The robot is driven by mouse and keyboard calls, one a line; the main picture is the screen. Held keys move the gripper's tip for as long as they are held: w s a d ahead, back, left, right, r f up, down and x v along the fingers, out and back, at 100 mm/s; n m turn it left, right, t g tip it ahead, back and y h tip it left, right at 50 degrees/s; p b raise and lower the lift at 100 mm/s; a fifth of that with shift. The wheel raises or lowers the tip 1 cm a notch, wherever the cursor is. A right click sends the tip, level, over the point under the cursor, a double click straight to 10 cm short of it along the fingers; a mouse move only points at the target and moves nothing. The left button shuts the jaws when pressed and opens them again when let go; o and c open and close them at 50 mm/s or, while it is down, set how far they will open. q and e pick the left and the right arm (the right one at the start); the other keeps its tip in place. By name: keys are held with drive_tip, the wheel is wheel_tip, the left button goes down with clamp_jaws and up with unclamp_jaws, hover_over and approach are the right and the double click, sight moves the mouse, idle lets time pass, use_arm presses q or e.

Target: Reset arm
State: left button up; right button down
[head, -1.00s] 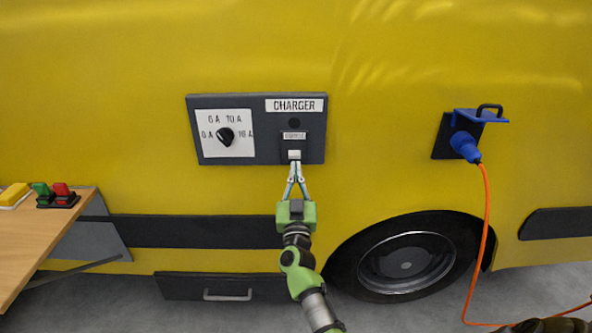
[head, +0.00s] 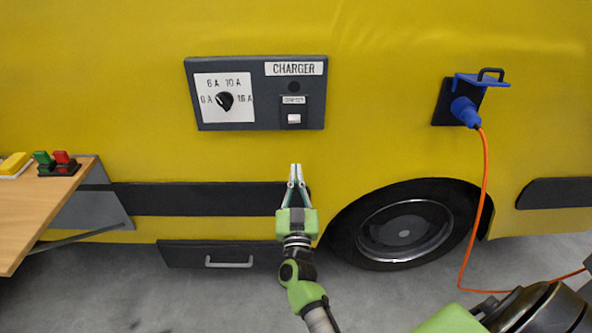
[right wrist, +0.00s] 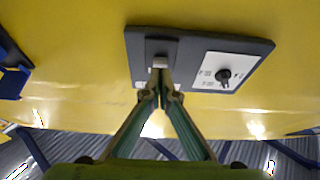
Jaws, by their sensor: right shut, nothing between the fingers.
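The dark charger panel (head: 262,119) is on the side of the yellow vehicle. It has a black dial knob (head: 224,101) on a white scale and a small white switch (head: 294,118) at the right. In the head view my right gripper (head: 295,170) points up just below the panel, its fingertips together and holding nothing. In the right wrist view the panel (right wrist: 255,46) is upside down, and the right fingertips (right wrist: 163,78) line up with the white switch (right wrist: 160,62); the gap in depth is hard to judge. My left gripper is not in view.
A blue plug (head: 464,110) with an orange cable (head: 484,190) sits in a socket at the right. A wooden table (head: 50,205) at the left holds green and red buttons (head: 58,163) and a yellow block (head: 14,164). A wheel (head: 403,231) is right of my arm.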

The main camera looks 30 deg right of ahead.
idle(0.4)
drive_tip(key=s+a+f+n+g+y, duration=0.1)
drive_tip(key=a+f+n+y, duration=0.3)
drive_tip(key=f, duration=0.7)
drive_tip(key=s+a+f+n+g+y, duration=0.1)
drive_tip(key=a+f+y, duration=0.35)
drive_tip(key=f, duration=0.55)
drive_tip(key=s+a+f+n+g+y, duration=0.1)
drive_tip(key=s+a+f+g, duration=0.2)
drive_tip(key=f, duration=0.5)
drive_tip(key=s+a+f+n+g+y, duration=0.1)
drive_tip(key=s+a+f, duration=0.1)
drive_tip(key=s+f, duration=0.55)
drive_tip(key=s+a+f+g, duration=0.1)
drive_tip(key=s+f+g, duration=0.2)
drive_tip(key=s+f, duration=0.6)
drive_tip(key=s+d+f+g, duration=0.1)
drive_tip(key=s+f+g, duration=0.2)
drive_tip(key=s, duration=0.7)
drive_tip(key=s+d+f+n+g, duration=0.1)
drive_tip(key=s+d+f+g, duration=0.1)
drive_tip(key=s+f, duration=0.4)
drive_tip(key=s+d+f+g, duration=0.1)
drive_tip(key=s+f+g, duration=0.2)
drive_tip(key=s, duration=1.2)
wheel_tip(320, 180, down, 3)
drive_tip(key=shift+s+d+r+g, duration=0.2)
drive_tip(key=shift+s+g, duration=0.1)
drive_tip(key=shift+g, duration=0.1)
